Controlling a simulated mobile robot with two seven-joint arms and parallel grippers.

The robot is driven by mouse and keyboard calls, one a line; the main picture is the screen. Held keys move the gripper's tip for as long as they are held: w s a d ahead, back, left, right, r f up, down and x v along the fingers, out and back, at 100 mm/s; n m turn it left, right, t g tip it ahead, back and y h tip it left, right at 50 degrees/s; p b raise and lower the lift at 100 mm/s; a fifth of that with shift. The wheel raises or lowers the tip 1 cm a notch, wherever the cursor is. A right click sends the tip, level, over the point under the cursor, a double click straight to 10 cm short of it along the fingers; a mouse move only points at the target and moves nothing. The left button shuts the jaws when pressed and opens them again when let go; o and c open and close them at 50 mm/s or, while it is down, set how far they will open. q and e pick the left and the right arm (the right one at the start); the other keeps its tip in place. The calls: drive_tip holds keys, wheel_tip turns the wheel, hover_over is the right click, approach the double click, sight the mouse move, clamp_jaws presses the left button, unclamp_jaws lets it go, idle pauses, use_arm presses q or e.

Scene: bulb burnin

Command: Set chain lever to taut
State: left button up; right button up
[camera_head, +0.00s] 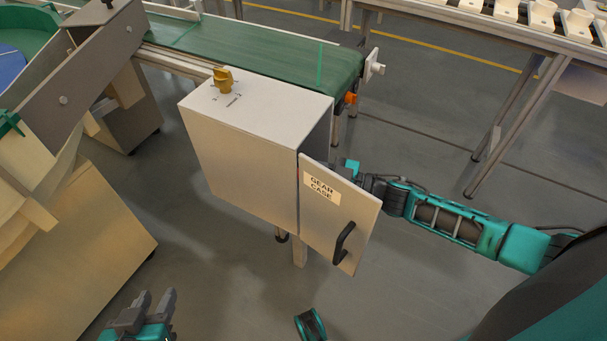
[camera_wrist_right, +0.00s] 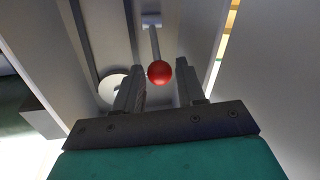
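The grey gear case (camera_head: 245,150) stands in the middle of the head view, its door (camera_head: 335,215) swung open with a black handle. In the right wrist view, a lever with a red ball knob (camera_wrist_right: 160,73) on a thin grey rod shows inside the case. My right gripper (camera_wrist_right: 160,80) is open, with the knob showing between its fingertips; I cannot tell whether they touch it. In the head view the right gripper's fingers are hidden behind the case and door. My left gripper (camera_head: 153,298) is open and empty at the bottom left, away from the case.
A white disc (camera_wrist_right: 112,88) and a dark strip show inside the case, left of the lever. A brown cabinet (camera_head: 95,250) stands at left; floor is clear at front.

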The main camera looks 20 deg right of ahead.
use_arm(q)
drive_tip(key=shift+r, duration=0.15)
use_arm(e)
clamp_jaws()
drive_tip(key=shift+f, duration=0.1)
idle(0.3)
